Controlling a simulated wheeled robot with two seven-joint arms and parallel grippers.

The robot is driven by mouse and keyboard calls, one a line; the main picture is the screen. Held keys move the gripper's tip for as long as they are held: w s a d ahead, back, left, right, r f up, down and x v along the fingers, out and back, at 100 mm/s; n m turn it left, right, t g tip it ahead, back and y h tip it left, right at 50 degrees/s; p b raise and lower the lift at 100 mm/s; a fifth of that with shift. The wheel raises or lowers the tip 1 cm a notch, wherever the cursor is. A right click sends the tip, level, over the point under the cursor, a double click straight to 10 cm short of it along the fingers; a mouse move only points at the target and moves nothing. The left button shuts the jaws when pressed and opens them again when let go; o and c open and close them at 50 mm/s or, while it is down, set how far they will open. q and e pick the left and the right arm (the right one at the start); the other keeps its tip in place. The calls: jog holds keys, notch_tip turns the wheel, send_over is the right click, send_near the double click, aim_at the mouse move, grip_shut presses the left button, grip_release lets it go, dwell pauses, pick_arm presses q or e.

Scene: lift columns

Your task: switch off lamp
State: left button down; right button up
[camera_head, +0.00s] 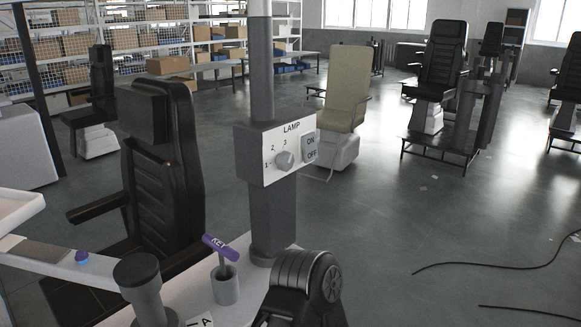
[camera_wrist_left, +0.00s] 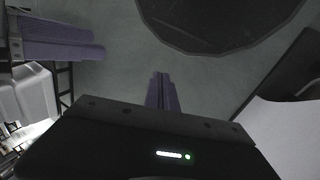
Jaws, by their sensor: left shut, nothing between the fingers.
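The lamp panel (camera_head: 276,172) is a pale plate marked LAMP on a grey column. It carries a round knob (camera_head: 285,161) with the numbers 1, 2 and 3 around it. To its right is a grey ON/OFF rocker switch (camera_head: 310,148), ON above OFF. I cannot tell which side is pressed or where the knob points. My left gripper (camera_wrist_left: 162,78) shows in the left wrist view, its purple fingers together and empty, over grey floor. The panel is not recognizable there. Neither gripper's fingers can be made out in the head view.
A purple KEY handle (camera_head: 220,247) stands in a grey cup (camera_head: 225,286) left of the column's foot. A black chair (camera_head: 165,165) stands behind the white work surface (camera_head: 270,262). Paired purple bars (camera_wrist_left: 62,40) of unclear identity show in the wrist view. Cables (camera_head: 500,264) lie on open floor.

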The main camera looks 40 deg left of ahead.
pick_arm(q)
jog(key=shift+a, duration=0.15)
